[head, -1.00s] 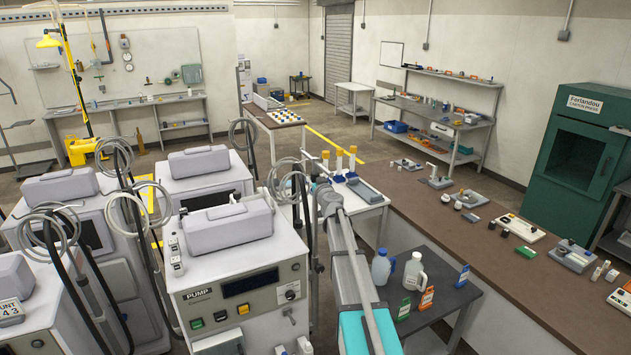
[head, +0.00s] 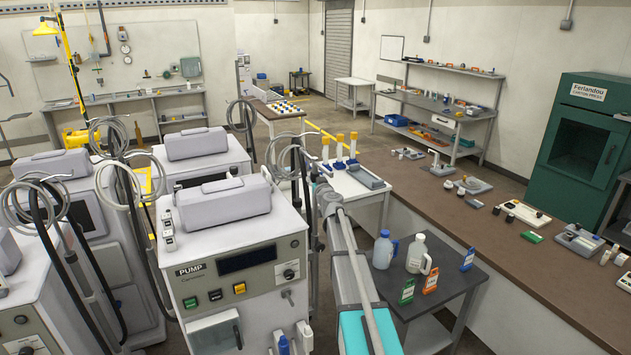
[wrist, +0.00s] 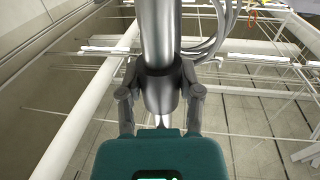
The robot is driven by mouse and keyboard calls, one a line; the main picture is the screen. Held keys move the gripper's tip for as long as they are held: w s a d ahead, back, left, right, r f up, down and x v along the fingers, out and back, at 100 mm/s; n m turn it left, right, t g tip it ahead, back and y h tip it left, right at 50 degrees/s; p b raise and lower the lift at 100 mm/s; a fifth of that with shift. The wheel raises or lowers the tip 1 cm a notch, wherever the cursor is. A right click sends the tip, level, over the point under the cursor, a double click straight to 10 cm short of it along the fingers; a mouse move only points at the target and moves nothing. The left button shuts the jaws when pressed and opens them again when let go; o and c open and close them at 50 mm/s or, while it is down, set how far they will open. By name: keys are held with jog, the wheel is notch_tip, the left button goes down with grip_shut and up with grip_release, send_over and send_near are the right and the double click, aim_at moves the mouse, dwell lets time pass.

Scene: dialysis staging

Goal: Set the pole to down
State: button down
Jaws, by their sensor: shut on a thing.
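The pole is a smooth grey metal tube with a dark collar; it stands upright in the wrist view (wrist: 157,40). My gripper (wrist: 160,90) is shut around it at the collar, with one finger on each side. In the head view my gripper (head: 322,185) is at the end of my outstretched arm, behind the right rear corner of the white pump machine (head: 245,235). There the arm's end and dark uprights overlap, so the grip itself is unclear. Coiled grey tubing (wrist: 215,35) hangs beside the pole in the wrist view.
More white machines (head: 110,235) with tubing coils crowd the left. A dark side table (head: 450,285) with jugs and small boxes stands right of my arm. A long brown bench (head: 420,185) and a white table (head: 365,205) with yellow-topped items lie beyond.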

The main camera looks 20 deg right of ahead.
aim_at(316, 225)
notch_tip(316, 225, down, 19)
jog(key=b, duration=1.7)
jog(key=shift+r+b, duration=0.1)
jog(key=shift+b, duration=0.25)
jog(key=shift+s, duration=0.1)
jog(key=shift+c, duration=1.3)
grip_release()
notch_tip(316, 225, up, 30)
jog(key=p, duration=3)
